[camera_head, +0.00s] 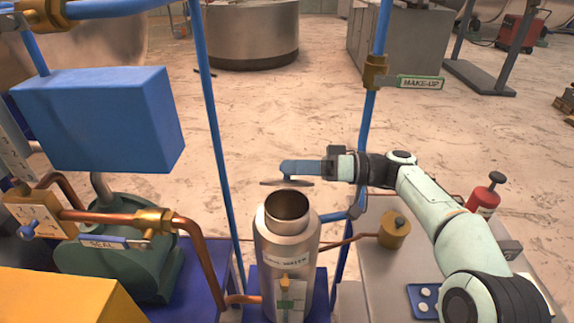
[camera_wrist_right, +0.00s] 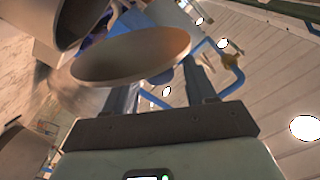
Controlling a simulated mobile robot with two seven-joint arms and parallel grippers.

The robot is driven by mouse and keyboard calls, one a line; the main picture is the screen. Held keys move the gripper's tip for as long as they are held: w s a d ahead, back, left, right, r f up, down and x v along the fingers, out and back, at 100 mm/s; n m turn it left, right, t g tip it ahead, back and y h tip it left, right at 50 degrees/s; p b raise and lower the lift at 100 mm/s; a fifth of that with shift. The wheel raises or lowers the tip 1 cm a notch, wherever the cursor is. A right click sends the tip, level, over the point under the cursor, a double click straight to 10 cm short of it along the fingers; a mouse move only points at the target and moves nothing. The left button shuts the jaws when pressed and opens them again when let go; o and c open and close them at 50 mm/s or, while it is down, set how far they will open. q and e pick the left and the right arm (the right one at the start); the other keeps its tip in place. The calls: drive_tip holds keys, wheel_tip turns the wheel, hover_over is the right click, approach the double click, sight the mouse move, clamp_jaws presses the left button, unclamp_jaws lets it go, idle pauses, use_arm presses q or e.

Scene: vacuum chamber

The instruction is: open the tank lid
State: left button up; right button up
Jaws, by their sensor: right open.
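The steel tank (camera_head: 287,245), a cylinder with a "WATER" label, stands at the lower centre of the head view with its round mouth open. The tank lid (camera_head: 284,183), a thin disc seen nearly edge-on, is above and behind the mouth, apart from the rim. My right gripper (camera_head: 284,167) is just above the lid, its blue fingers pointing left. In the right wrist view the lid (camera_wrist_right: 130,55) is a large tilted oval by the open fingers (camera_wrist_right: 160,75); whether they touch is unclear. The tank's dark opening (camera_wrist_right: 85,18) is at upper left there. My left gripper is out of view.
Blue vertical pipes (camera_head: 213,130) and (camera_head: 370,110) rise on both sides of the tank. A copper pipe (camera_head: 195,245) and a green pump (camera_head: 115,250) are at left. A brass pot (camera_head: 394,232) and a red bottle (camera_head: 485,198) stand at right.

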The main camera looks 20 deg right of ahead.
drive_tip(key=shift+x, duration=1)
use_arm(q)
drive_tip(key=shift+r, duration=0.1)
use_arm(e)
drive_tip(key=shift+c, duration=0.3)
clamp_jaws()
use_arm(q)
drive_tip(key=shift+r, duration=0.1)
